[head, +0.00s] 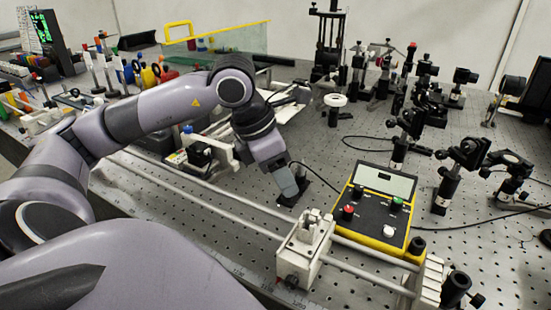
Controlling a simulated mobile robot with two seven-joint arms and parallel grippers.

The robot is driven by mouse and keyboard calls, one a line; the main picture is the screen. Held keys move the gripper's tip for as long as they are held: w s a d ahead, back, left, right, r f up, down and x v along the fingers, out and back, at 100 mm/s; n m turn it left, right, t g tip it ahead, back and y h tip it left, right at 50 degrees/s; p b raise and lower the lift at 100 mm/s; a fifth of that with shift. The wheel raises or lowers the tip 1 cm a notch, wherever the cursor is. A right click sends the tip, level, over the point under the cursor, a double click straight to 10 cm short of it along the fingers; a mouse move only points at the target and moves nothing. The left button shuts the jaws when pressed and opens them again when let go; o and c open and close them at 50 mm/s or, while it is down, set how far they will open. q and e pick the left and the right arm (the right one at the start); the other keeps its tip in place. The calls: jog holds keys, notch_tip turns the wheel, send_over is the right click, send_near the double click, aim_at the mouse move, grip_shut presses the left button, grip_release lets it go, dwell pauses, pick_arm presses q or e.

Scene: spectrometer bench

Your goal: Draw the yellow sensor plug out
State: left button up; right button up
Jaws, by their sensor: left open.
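My left gripper (286,186) points down over the bench, just left of the yellow meter box. Its jaws are open, though the finger gap is hard to make out from here. A small black block or base (305,189) sits right at the fingertips, and a thin black cable curves from there towards the meter. The yellow-edged meter box (383,233) has a grey display and red, green and white knobs or sockets on its dark face. I cannot make out a yellow sensor plug; the gripper may hide it. My right gripper is not in view.
Long metal rails with a white carriage (304,250) run along the front of the bench. Black optical mounts (463,168) stand to the right and behind. A white-topped post (335,101) stands behind the gripper. Perforated bench top (270,225) is bare between the rails.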

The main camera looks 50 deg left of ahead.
pick_arm(q)
jog(key=shift+w+d+f, duration=0.1)
jog(key=shift+w+f, duration=0.1)
jog(key=shift+f, duration=0.25)
grip_shut()
jog(key=shift+r+p, duration=1.25)
jog(key=shift+r, duration=0.35)
